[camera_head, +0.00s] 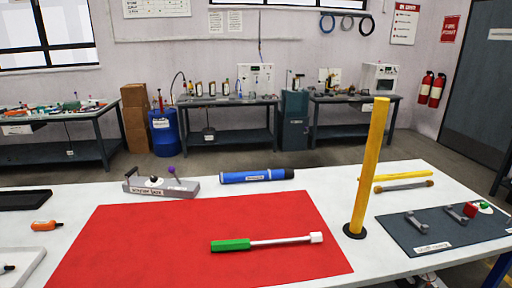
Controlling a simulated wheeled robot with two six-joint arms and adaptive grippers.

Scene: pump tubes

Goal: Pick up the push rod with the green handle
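The push rod (281,241) lies on the red mat (110,240), roughly level across the picture. Its green handle (230,245) is at the left end and a white tip (316,237) is at the right end, with a thin pale shaft between. Nothing covers it and nothing touches it except the mat. Neither of my grippers shows in the head view.
A tall yellow tube (371,165) stands upright on a black base right of the mat. A grey block (160,187) and a blue cylinder (257,175) lie behind the mat. A dark mat (400,228) with several small parts is at right. An orange bottle (46,225) lies left.

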